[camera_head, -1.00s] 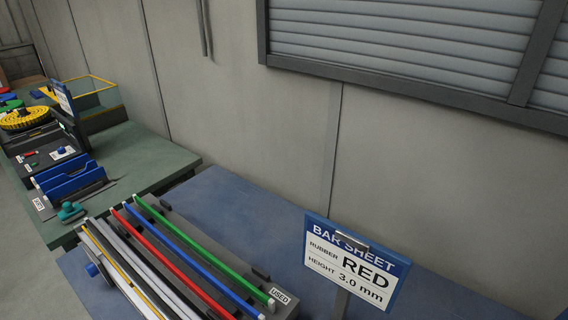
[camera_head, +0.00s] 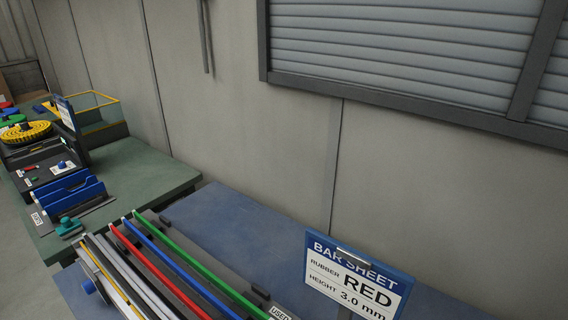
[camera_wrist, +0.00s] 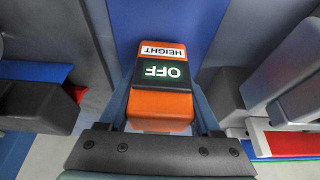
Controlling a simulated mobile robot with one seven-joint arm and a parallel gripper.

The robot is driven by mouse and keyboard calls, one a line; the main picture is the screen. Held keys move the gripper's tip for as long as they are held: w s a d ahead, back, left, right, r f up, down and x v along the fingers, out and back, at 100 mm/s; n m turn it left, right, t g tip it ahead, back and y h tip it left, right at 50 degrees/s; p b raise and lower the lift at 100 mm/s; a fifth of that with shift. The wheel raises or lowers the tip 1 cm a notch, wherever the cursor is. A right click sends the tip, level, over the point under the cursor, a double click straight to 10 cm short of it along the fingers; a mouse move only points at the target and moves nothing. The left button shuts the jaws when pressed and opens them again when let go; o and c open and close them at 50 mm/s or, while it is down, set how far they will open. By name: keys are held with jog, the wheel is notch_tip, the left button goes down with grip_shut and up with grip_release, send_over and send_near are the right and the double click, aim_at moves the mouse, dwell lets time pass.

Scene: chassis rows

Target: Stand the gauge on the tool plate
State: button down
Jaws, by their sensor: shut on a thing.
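The gauge (camera_wrist: 161,85) is an orange block with a dark display reading OFF and a white HEIGHT label. It sits in the middle of the wrist view. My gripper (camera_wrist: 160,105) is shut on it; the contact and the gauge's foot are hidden. The gripper does not show in the head view. Which surface is the tool plate is not certain. A dark labelled plate (camera_head: 42,177) with small red and blue parts lies on the green bench at the left of the head view.
A blue bench (camera_head: 240,222) bears a rack of coloured bars, including a green bar (camera_head: 200,262). A BAR SHEET sign (camera_head: 357,278) reads RED, 3.0 mm. The green bench (camera_head: 142,165) holds a blue rack (camera_head: 70,192) and a teal object (camera_head: 69,227). Its right part is clear.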

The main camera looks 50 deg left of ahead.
jog(key=shift+f, duration=0.55)
dwell(0.4)
grip_release()
jog(key=v, duration=1.3)
dwell(0.4)
